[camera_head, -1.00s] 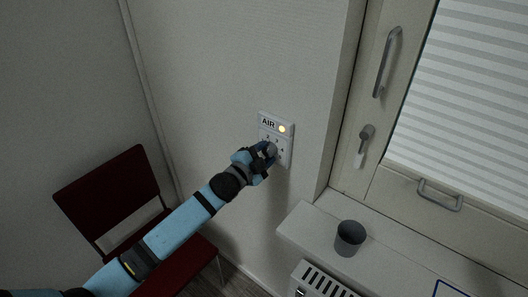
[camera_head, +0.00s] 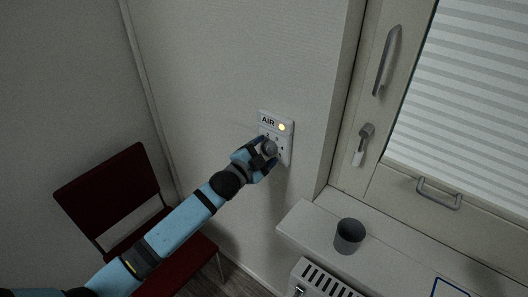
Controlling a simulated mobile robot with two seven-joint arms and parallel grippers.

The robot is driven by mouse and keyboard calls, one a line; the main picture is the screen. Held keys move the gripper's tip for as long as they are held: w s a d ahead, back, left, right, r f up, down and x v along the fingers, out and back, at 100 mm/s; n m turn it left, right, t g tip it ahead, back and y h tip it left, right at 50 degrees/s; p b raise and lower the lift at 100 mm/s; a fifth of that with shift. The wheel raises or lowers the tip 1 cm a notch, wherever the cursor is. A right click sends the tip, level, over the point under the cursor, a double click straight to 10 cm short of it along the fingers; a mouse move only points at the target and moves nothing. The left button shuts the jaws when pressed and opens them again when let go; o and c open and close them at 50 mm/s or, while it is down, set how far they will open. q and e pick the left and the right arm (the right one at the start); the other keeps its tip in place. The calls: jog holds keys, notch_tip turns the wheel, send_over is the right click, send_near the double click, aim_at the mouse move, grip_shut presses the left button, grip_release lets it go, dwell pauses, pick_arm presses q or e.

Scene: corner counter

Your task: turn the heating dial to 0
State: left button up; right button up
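A white wall panel (camera_head: 287,152) marked AIR carries a lit yellow lamp (camera_head: 282,127) and a round grey dial (camera_head: 270,147) with small marks around it. My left gripper (camera_head: 264,153) is at the panel, with its fingers at the dial's lower left side. The fingers partly cover the dial and the panel's lower left part. Whether they grip the dial is too small to tell. A white radiator (camera_head: 322,282) with a slotted top is at the bottom edge, with a small part showing at its left end. My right gripper is not in view.
A dark red chair (camera_head: 108,190) stands at the left, behind and below my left arm. A grey cup (camera_head: 349,236) stands on the window sill (camera_head: 310,222). The window has handles (camera_head: 387,62) at the right. The wall above the panel is clear.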

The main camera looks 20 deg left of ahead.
pick_arm(q)
jog(key=b+v, duration=0.3)
jog(key=v, duration=1.1)
jog(key=shift+w+d, duration=0.1)
